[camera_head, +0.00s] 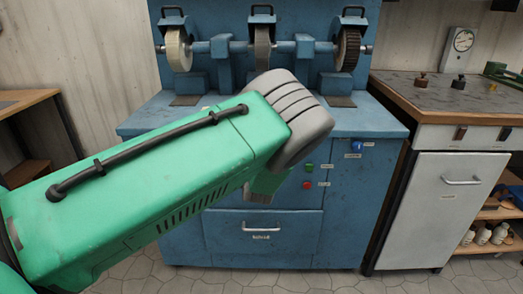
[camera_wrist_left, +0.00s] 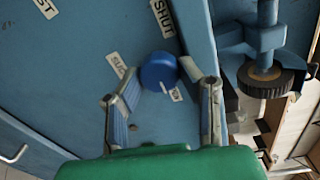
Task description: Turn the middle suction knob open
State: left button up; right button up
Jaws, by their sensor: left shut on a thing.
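In the left wrist view a round blue knob (camera_wrist_left: 157,72) stands out from the blue panel (camera_wrist_left: 80,75), between the fingertips of my left gripper (camera_wrist_left: 158,75). The gripper is shut on it. A small white mark shows at the knob's lower edge. White labels, one reading SHUT (camera_wrist_left: 162,18) and one partly hidden starting with SUC (camera_wrist_left: 117,65), lie near it. In the head view my green left arm covers this gripper and the knob it holds. Another blue knob (camera_head: 357,146) shows on the panel's right side. My right gripper is not in view.
The blue grinding machine (camera_head: 150,121) carries several wheels on top. Green (camera_head: 309,168) and red (camera_head: 308,184) buttons sit right of my arm, above the drawer handle (camera_head: 261,228). A cabinet (camera_head: 440,200) stands at right and a wooden table (camera_head: 25,98) at left.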

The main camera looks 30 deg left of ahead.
pick_arm(q)
jog(key=o, duration=1.1)
jog(key=shift+f, duration=0.15)
jog(key=v, duration=1.2)
jog(key=shift+a, duration=0.1)
